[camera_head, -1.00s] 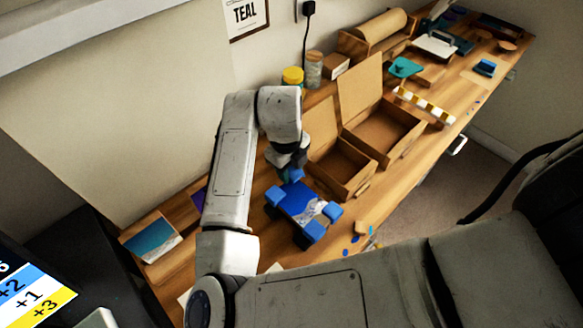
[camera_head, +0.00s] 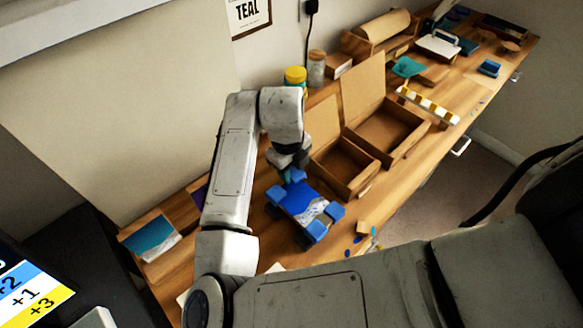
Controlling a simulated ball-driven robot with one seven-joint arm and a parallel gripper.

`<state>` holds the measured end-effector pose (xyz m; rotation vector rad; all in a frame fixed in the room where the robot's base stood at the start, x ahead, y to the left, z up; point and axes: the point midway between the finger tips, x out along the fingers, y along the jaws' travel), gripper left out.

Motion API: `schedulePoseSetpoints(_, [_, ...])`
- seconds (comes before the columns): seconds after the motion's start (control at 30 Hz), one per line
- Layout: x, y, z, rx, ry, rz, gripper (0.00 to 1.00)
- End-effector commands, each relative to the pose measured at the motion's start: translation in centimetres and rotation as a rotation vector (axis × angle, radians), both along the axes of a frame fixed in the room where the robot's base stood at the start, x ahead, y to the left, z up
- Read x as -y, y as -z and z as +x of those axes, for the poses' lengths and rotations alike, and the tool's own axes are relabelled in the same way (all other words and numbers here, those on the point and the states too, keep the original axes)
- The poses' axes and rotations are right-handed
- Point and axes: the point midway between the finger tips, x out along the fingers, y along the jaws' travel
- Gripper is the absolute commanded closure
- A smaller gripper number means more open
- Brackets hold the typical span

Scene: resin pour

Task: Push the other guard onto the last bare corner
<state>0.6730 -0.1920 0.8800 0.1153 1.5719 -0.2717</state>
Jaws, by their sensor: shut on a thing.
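A blue and white resin panel (camera_head: 302,203) lies on the workbench in front of the small cardboard box. Blue corner guards sit at its near corner (camera_head: 315,231), its right corner (camera_head: 335,211) and its left corner (camera_head: 274,195). My gripper (camera_head: 290,172) is at the panel's far corner, pointing down, shut on a blue guard (camera_head: 298,175). The guard is at or just above that corner; I cannot tell whether it is seated. My gripper's wrist hides part of it.
Two open cardboard boxes (camera_head: 368,189) stand right behind the panel. A small tan block (camera_head: 363,228) and several blue bits lie at the bench's front edge. A yellow-lidded jar (camera_head: 295,76) stands behind my arm. A seascape panel (camera_head: 150,237) lies at left.

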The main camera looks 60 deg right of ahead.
Motion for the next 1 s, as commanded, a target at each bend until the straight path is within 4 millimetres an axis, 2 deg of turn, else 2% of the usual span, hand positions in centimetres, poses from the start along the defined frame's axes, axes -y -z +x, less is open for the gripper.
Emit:
schedulePoseSetpoints(0.63, [0.0, 1.6, -0.1, -0.004, -0.001, 0.006, 0.94])
schedulePoseSetpoints(1.0, [0.1, 1.8, -0.2, -0.005, -0.001, 0.003, 0.93])
